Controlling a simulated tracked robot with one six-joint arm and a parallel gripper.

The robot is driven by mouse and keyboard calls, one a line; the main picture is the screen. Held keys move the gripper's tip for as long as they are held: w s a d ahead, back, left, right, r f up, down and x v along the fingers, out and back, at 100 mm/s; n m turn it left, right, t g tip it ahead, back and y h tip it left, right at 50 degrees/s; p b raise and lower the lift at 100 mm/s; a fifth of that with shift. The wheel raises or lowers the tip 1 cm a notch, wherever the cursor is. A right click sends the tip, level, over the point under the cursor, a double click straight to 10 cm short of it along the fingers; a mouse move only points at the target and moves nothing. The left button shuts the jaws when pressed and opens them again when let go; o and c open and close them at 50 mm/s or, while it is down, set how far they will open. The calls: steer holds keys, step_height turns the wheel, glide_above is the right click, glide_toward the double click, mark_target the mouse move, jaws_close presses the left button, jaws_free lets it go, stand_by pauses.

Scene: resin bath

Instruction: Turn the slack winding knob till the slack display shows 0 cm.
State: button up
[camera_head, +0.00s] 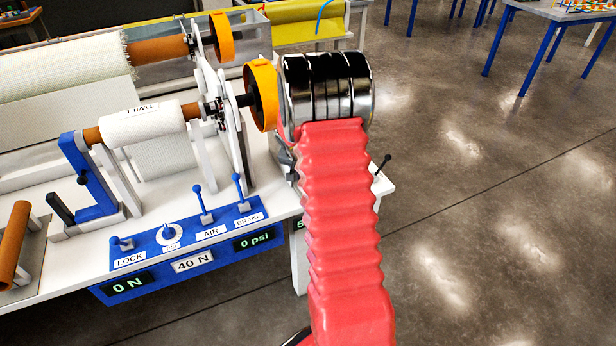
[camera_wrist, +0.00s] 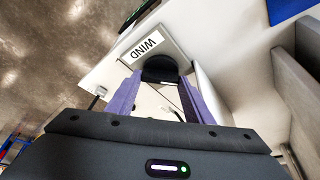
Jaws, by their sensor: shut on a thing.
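In the wrist view, a black round knob (camera_wrist: 160,66) sits beside a white plate (camera_wrist: 148,45) that reads WIND. The purple fingers of my gripper (camera_wrist: 162,82) are on either side of the knob and shut on it. In the head view my red arm hides the knob and most of my gripper. A dark display (camera_head: 299,224) at the bench's front edge shows a green digit like 5, with the rest hidden behind my arm. I cannot tell for sure that it is the slack display.
A blue control panel (camera_head: 190,232) carries levers marked LOCK, AIR and BRAKE. Its displays read 0 N (camera_head: 127,286) and 0 psi (camera_head: 254,241); a plate reads 40 N (camera_head: 192,263). A white roll (camera_head: 143,122) and orange wheels (camera_head: 263,94) stand above.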

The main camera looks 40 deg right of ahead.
steer(key=shift+m, duration=0.7)
steer(key=o, duration=1)
steer(key=shift+o, duration=0.2)
steer(key=v, duration=1.3)
steer(key=shift+w+a+r, duration=0.2)
steer(key=shift+a+r, duration=0.1)
steer(key=shift+r, duration=0.05)
